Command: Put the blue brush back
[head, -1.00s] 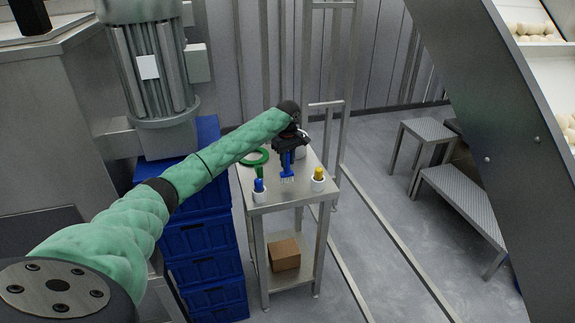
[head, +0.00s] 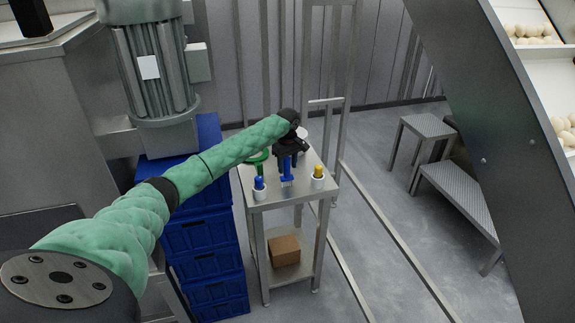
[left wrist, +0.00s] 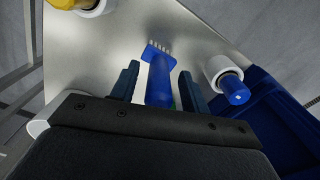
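The blue brush (head: 287,173) is on the small metal table (head: 270,196), with its pale bristles towards the front edge. In the left wrist view the brush (left wrist: 160,78) shows between the two fingers, with a gap on each side of its handle. My left gripper (head: 289,155) is open and points down over the brush handle. It also shows in the left wrist view (left wrist: 160,85), where its body hides the handle's near end. I cannot tell whether the fingertips are level with the handle. My right gripper is out of view.
A white cup with a blue top (head: 259,189) stands left of the brush, and one with a yellow top (head: 318,177) stands right. A green object (head: 257,158) lies behind, partly covered by my arm. Blue crates (head: 205,240) stand left of the table. A cardboard box (head: 285,250) is on the lower shelf.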

